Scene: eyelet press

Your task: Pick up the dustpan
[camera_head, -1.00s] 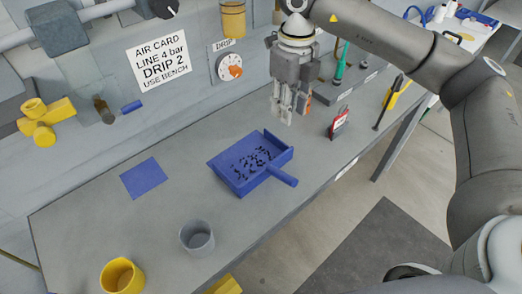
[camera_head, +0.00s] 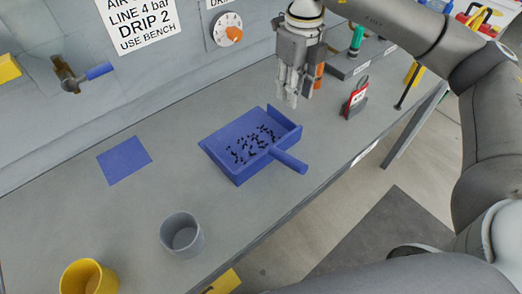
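The blue dustpan (camera_head: 228,142) lies flat on the grey bench (camera_head: 100,215). Many small dark bits are scattered in its pan. Its short round handle (camera_head: 289,161) points toward the lower right, near the bench's front edge. My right gripper (camera_head: 292,100) hangs fingers down, above and behind the dustpan, a little to the right of its pan. It does not touch the dustpan. Its fingers look close together, and I cannot tell whether there is a gap between them. My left gripper is not in view.
A grey cup (camera_head: 181,235) and a yellow cup (camera_head: 88,278) stand at the front left. A blue square (camera_head: 124,160) lies left of the dustpan. A red-and-white tagged item (camera_head: 355,101) stands right of my gripper. A dial (camera_head: 228,30) is on the back panel.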

